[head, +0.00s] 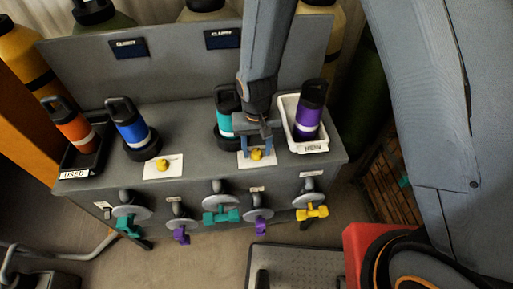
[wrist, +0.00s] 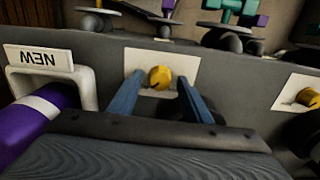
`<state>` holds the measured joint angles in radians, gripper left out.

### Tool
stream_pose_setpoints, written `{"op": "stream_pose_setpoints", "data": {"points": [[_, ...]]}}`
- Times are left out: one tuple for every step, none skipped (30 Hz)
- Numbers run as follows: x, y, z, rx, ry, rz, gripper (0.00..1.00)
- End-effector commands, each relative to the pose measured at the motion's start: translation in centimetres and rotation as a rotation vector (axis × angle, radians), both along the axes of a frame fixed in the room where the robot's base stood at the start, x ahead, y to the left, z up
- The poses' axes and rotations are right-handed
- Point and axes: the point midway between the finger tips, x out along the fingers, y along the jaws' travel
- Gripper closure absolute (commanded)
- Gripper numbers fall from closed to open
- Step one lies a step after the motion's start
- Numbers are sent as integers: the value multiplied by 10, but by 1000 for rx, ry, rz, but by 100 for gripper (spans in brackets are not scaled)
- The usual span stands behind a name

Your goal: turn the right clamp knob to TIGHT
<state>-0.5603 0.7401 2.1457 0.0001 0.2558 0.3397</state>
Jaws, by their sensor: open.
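The right clamp knob is a small yellow knob (head: 257,155) on a white plate at the bench's front edge, before the teal bottle (head: 223,123). In the wrist view the knob (wrist: 160,77) shows between the fingertips. My gripper (head: 256,150) points down over the plate with a finger on each side of the knob. It is open, with gaps visible beside the knob in the wrist view (wrist: 160,82). Whether the fingertips reach fully down around it, I cannot tell. No TIGHT marking is readable on the plate (wrist: 190,62).
The NEW tray (head: 311,147) with a purple bottle (head: 309,115) is close on the right. The left clamp knob (head: 162,166) and blue bottle (head: 131,130) are to the left, then an orange bottle (head: 74,131) in the USED tray (head: 75,174). Coloured valve handles (head: 312,212) line the bench front.

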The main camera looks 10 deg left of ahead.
Motion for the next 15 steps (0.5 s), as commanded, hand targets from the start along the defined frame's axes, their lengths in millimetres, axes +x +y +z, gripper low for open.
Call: {"op": "stream_pose_setpoints", "data": {"points": [[1,0,3,1,-1,0,55],[1,0,5,1,-2,0,55],[1,0,8,1,-2,0,55],[1,1,11,2,-3,0,55],[1,1,15,2,-4,0,55],[1,1,20,2,-3,0,55],[1,1,24,3,-3,0,55],[1,1,28,3,-4,0,55],[2,1,34,3,-4,0,55],[2,1,38,3,-4,0,55],[2,1,43,3,-4,0,55],[1,1,48,2,-4,0,55],[1,1,51,2,-4,0,55],[1,1,55,3,-4,0,55],[1,1,60,2,-3,0,55]]}}
